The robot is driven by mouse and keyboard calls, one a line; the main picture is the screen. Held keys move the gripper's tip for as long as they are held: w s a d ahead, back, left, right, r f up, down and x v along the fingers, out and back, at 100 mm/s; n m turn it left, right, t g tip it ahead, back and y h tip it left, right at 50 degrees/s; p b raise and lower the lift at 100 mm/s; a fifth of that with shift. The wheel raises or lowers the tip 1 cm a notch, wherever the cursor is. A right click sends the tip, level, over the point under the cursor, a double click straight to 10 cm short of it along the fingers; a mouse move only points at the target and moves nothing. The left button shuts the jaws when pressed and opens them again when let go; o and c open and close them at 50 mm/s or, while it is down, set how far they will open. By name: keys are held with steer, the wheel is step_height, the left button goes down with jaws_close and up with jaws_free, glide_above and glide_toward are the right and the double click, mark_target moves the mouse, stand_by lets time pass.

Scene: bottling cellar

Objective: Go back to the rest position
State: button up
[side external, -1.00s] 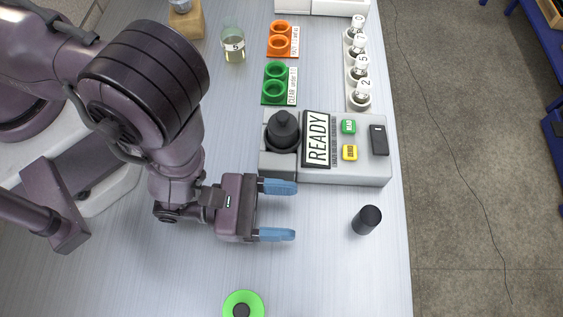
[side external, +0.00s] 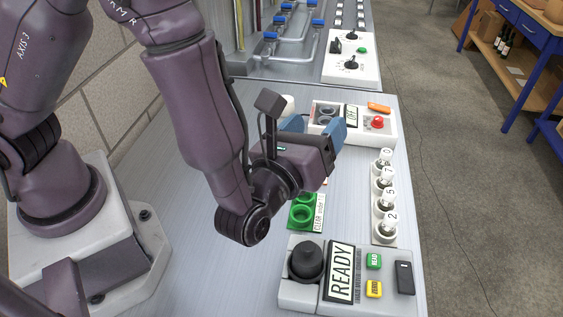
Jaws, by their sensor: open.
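My gripper (side external: 310,127) is raised above the bench, in the upper middle of the side external view. Its two blue fingers are apart and point away from the camera, toward the back of the bench. Nothing shows between them, though the gripper body hides part of the gap. My gripper appears clear of everything on the bench.
The grey READY unit (side external: 317,286) stands at the front, with a green holder (side external: 303,211) behind it. Several numbered vials in white cups (side external: 384,204) line the right. A white unit (side external: 386,137) with a red button (side external: 377,122) stands behind my gripper.

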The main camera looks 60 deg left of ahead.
steer(key=s+a+r+n+g+y, duration=0.2)
steer(key=s+a+r+n+g, duration=0.25)
steer(key=a+n+g, duration=0.4)
steer(key=s+a+r+n+g+y, duration=0.1)
steer(key=s+a+r+n+g, duration=0.3)
steer(key=a+n+g, duration=0.45)
steer(key=s+d+r+n+t+h, duration=0.1)
steer(key=s+r+n+t+h, duration=0.2)
steer(key=s+n+h, duration=0.4)
steer(key=n+t+h, duration=0.1)
steer(key=n+h, duration=0.2)
steer(key=shift+d+r+t, duration=0.2)
steer(key=shift+d+t, duration=0.05)
steer(key=shift+t, duration=0.15)
steer(key=shift+s, duration=0.1)
